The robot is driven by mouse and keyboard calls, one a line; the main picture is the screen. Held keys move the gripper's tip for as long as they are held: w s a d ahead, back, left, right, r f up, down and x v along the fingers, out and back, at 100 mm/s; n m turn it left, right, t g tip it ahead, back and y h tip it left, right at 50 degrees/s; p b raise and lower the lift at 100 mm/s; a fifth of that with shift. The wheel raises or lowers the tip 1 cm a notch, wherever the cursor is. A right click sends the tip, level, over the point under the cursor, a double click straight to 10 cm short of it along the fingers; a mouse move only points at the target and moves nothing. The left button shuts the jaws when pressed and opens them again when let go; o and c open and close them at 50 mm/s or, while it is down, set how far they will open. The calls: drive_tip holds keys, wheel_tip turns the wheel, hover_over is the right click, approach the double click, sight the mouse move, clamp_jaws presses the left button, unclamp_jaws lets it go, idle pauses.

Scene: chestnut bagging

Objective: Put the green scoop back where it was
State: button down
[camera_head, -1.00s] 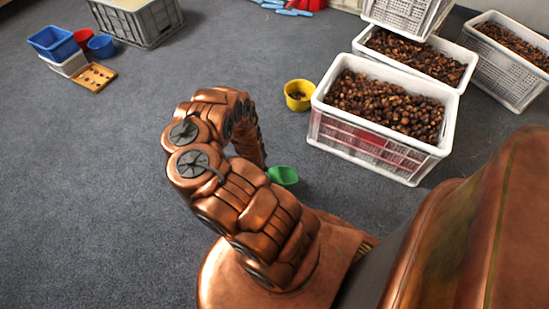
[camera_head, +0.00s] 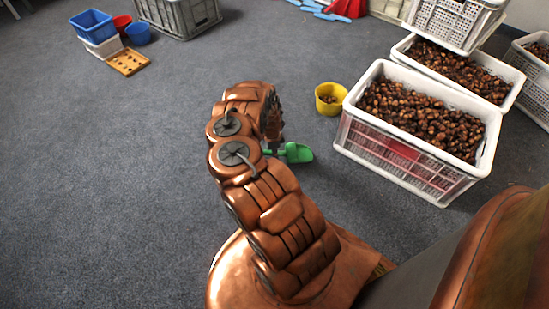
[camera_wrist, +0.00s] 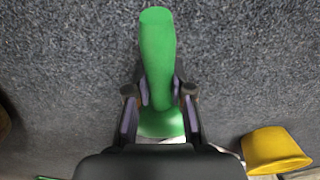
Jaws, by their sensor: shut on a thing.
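The green scoop (camera_head: 296,153) shows just right of my arm in the head view, left of and below the yellow cup. In the wrist view my gripper (camera_wrist: 160,92) is shut on the green scoop (camera_wrist: 157,45), with a finger on each side of its narrow part. One end of the scoop points away from the gripper, and its wider part lies between the fingers near the palm. My arm hides most of the gripper in the head view. I cannot tell how high the scoop is above the grey carpet.
The yellow cup (camera_head: 330,99) holds a few chestnuts and also shows in the wrist view (camera_wrist: 272,150). A white crate of chestnuts (camera_head: 358,148) stands right of it, with more crates behind. Small bins (camera_head: 92,27) and a grey crate (camera_head: 190,14) stand far left. Open carpet lies left.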

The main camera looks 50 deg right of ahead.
drive_tip(key=shift+w+d+f, duration=0.1)
drive_tip(key=shift+w+d, duration=0.15)
drive_tip(key=shift+w+f+b, duration=0.1)
drive_tip(key=shift+f+b, duration=0.95)
drive_tip(key=shift+f, duration=0.75)
drive_tip(key=c, duration=1)
unclamp_jaws()
